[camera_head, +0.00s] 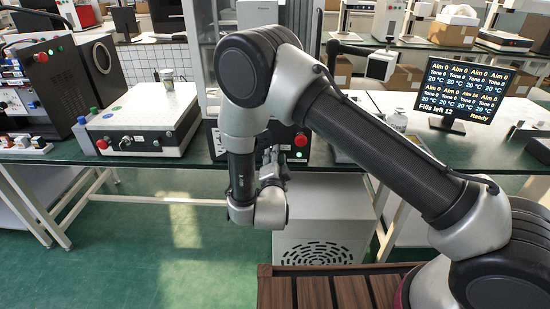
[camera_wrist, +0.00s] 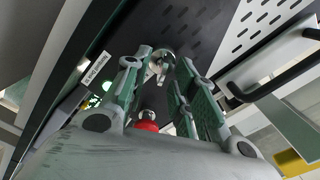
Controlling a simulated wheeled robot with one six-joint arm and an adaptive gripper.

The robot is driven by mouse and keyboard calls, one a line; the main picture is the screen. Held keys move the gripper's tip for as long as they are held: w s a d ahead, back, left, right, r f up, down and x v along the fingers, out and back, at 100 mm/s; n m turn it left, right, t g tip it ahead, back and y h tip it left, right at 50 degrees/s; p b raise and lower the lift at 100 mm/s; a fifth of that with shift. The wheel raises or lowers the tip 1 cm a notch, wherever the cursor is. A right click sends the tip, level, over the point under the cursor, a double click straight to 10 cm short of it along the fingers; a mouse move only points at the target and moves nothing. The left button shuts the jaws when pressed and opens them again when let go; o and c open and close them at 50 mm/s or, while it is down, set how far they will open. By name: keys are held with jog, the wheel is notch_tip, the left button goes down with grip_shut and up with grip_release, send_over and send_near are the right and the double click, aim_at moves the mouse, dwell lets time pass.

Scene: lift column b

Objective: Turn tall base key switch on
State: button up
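My gripper (camera_wrist: 164,58) is open in the wrist view, its two green-padded fingers pointing at a dark panel (camera_wrist: 190,30). A silver round key switch (camera_wrist: 162,55) shows on that panel between the fingertips, with a gap visible between the fingers. I cannot tell whether the fingers touch it or which way the key is turned.
A red button (camera_wrist: 147,122) and a green light (camera_wrist: 95,101) are close to the fingers. In the head view the red button (camera_head: 301,139) is just right of my gripper. A grey perforated cabinet (camera_head: 318,235) stands below. A white box device (camera_head: 145,120) is on the left bench.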

jog(key=s, duration=0.7)
jog(key=shift+s, duration=0.2)
jog(key=shift+a, duration=0.15)
